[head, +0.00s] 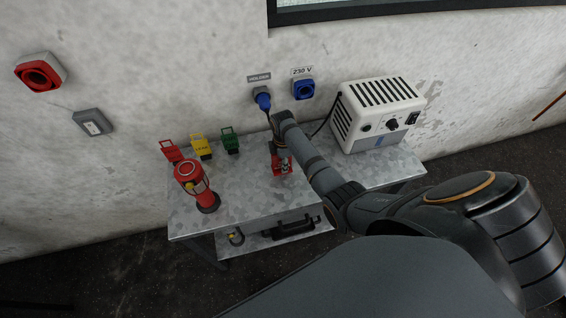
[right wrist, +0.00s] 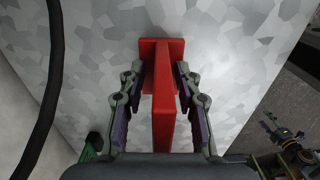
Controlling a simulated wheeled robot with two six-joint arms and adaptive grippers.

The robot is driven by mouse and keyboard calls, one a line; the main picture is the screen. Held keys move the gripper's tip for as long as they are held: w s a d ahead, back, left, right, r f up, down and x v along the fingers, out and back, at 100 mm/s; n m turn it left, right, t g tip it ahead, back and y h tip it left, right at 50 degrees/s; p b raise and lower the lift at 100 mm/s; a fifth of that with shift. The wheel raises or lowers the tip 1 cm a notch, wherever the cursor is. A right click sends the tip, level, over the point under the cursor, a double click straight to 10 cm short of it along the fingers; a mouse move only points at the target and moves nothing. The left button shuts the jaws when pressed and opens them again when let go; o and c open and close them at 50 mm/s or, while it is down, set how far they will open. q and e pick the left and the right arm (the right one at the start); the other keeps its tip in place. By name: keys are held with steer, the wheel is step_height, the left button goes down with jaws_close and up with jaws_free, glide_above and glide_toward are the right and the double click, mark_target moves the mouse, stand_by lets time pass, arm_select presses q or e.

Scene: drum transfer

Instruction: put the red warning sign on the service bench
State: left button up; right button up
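The red warning sign (head: 276,161) stands on the grey metal top of the service bench (head: 240,185), near its middle. In the right wrist view, the sign (right wrist: 163,110) shows as a narrow red panel with a wider foot against the bench top. My right gripper (head: 284,165) is low over the bench at the sign. In the right wrist view, its two fingers (right wrist: 162,85) are on either side of the panel, with narrow gaps visible, so it looks open around the sign. My right forearm hides part of the bench. My left gripper is out of view.
Red (head: 171,152), yellow (head: 202,147) and green (head: 230,140) tags stand along the bench's back left. A red cylindrical device (head: 193,180) stands at front left. A white power unit (head: 378,110) fills the right end. A blue plug (head: 264,101) and cable hang behind my gripper.

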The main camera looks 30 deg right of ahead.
steer(key=shift+r, duration=0.5)
step_height(320, 180, up, 12)
steer(key=shift+f+b, duration=0.25)
steer(key=shift+b, duration=0.1)
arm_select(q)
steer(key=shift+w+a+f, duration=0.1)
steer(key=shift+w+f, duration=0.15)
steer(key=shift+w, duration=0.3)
